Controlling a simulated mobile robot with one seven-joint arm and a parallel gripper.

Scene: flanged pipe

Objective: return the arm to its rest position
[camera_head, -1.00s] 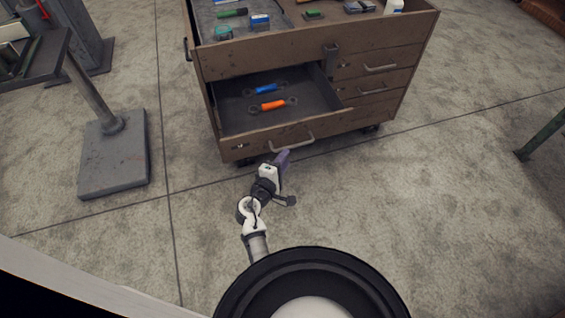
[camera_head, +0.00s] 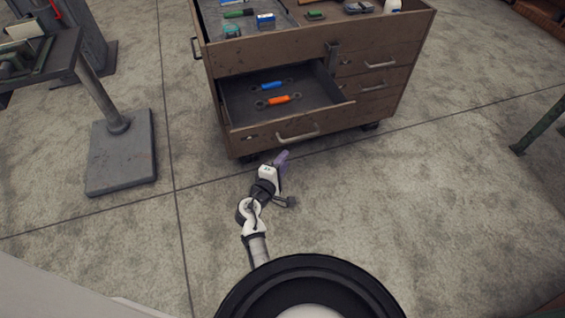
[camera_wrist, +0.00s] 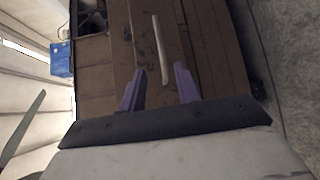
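My gripper (camera_head: 282,160) is at the end of my arm, low in front of the brown tool cabinet (camera_head: 290,52) in the head view. In the wrist view the two purple fingers of my gripper (camera_wrist: 160,80) stand apart with nothing between them. Beyond them are the cabinet's brown drawer fronts (camera_wrist: 206,50) and a pale bar handle (camera_wrist: 160,45), which are farther away and not gripped.
The lower left drawer (camera_head: 340,108) is pulled out. It holds a blue-handled wrench (camera_head: 270,86) and an orange-handled wrench (camera_head: 279,100). Tools lie on the cabinet top. A stand with a square base (camera_head: 122,155) is at the left. Floor (camera_head: 420,210) at the right is clear.

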